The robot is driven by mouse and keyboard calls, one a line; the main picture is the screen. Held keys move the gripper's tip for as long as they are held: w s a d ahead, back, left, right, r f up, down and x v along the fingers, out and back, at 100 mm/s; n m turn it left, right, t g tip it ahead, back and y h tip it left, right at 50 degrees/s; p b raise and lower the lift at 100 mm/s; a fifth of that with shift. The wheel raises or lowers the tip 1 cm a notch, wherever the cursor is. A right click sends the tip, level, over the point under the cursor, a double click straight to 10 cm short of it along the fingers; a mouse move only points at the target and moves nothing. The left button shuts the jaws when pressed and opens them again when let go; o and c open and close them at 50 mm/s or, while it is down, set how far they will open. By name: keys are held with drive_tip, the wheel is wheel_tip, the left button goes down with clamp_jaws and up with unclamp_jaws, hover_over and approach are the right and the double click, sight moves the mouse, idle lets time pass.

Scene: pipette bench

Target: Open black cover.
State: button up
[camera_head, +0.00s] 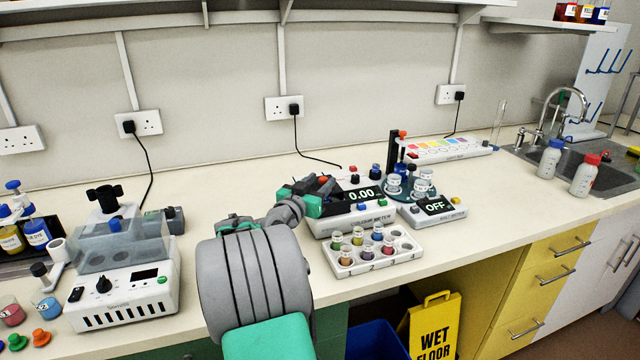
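A white meter (350,221) with a lit "0.00" display stands on the bench, right of the middle of my arm. Dark parts show on its top left, but my gripper overlaps them, so I cannot make out a black cover clearly. My gripper (318,187) is at the upper left of this meter, above or against its top. Its fingertips are small and mixed with the dark parts, so I cannot tell whether they are open, shut or touching anything.
A white rack (345,262) of colored vials stands in front of the meter. A centrifuge-like machine (125,300) is at left. A black cord (318,158) runs behind.

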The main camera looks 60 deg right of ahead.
drive_tip(key=shift+a, duration=0.1)
drive_tip(key=a+b, duration=0.1)
drive_tip(key=a, duration=0.6)
drive_tip(key=shift+s+a, duration=0.3)
drive_tip(key=shift+a, duration=0.05)
